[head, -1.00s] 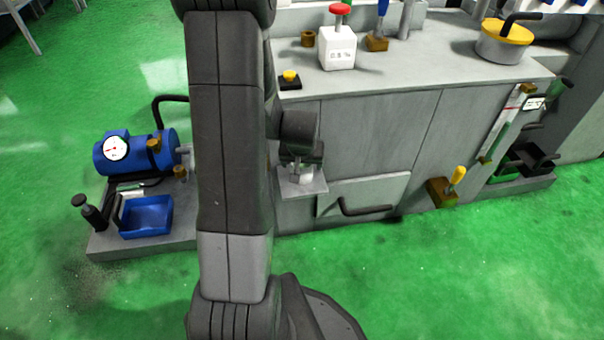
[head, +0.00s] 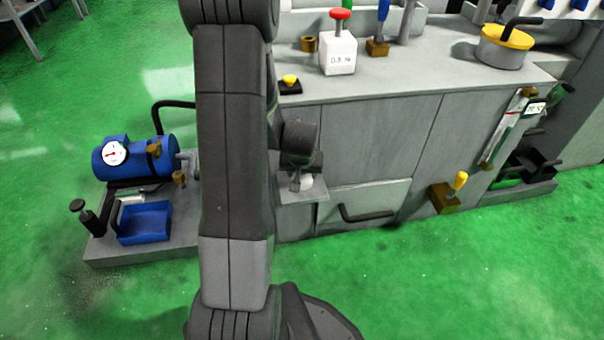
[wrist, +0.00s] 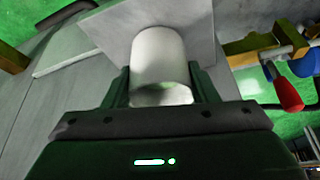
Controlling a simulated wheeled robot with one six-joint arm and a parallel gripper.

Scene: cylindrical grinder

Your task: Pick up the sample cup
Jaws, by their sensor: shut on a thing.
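The sample cup (wrist: 159,58) is a white cylinder in the wrist view, between the two dark fingers of my gripper (wrist: 161,86). The fingers are shut on it, one on each side. Beyond its far end is a grey plate (wrist: 105,32). In the head view the cup (head: 307,182) is a small white shape at the small grey shelf (head: 318,193) on the machine's front, partly hidden by my gripper (head: 300,180). I cannot tell whether it touches the shelf.
A grey drawer front with a black handle (head: 368,216) is right of the shelf. A yellow-knobbed lever (head: 460,183) stands farther right. A blue pump (head: 140,157) and blue tray (head: 146,222) are left of my arm. The green floor (head: 450,285) in front is clear.

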